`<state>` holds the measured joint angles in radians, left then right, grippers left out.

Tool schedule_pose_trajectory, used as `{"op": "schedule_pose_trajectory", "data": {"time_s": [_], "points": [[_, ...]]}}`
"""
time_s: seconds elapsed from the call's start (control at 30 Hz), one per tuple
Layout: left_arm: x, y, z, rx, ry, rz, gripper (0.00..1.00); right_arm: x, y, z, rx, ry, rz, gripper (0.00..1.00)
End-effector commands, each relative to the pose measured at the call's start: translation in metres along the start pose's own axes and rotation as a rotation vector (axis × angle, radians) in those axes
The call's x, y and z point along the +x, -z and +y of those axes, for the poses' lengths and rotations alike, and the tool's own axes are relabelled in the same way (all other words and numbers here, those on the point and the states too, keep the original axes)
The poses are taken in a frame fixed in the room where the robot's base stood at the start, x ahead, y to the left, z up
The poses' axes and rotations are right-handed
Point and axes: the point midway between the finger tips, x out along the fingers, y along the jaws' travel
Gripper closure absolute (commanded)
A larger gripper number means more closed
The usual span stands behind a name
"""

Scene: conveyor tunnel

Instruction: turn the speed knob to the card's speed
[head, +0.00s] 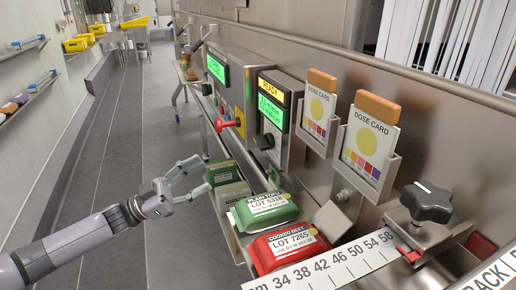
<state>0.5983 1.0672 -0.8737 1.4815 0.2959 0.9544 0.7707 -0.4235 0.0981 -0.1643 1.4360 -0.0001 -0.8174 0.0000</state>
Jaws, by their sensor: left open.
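A small dark knob (264,141) sits low on the front of a grey control box with a lit green screen (271,112) and a yellow READY strip. Its pointer setting is too small to read. Two dose cards (368,143) (317,108) stand in steel holders to the right, each with a yellow disc and coloured squares; I read no speed on them. My left gripper (203,174) is open and empty, left of the trays and well short of the control box. My right gripper is not in view.
A green-lidded pack (264,211) and a red pack (288,246) lie along the line. A larger black knob (426,201) stands over a numbered scale (335,262). A red knob (229,122) sticks out farther back. The aisle floor (130,130) is clear.

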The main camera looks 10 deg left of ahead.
Motion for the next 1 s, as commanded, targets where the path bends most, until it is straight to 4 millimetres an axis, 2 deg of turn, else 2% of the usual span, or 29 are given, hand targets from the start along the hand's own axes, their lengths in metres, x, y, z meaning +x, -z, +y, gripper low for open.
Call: {"op": "schedule_pose_trajectory", "data": {"time_s": [0.03,0.4,0.6,0.8,1.0], "points": [[0.012,0.003,0.0,0.002,-0.003,0.005,0.38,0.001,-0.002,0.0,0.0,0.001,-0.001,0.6],[0.093,0.002,0.0,0.003,-0.001,0.005,0.38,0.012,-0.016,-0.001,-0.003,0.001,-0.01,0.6],[0.131,0.002,0.0,0.003,-0.001,0.003,0.38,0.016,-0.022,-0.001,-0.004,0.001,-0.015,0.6],[0.152,0.0,-0.001,0.003,0.001,0.001,0.38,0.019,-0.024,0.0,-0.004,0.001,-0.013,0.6],[0.157,0.0,-0.001,0.003,0.002,-0.001,0.38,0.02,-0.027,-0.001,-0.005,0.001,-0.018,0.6]]}}
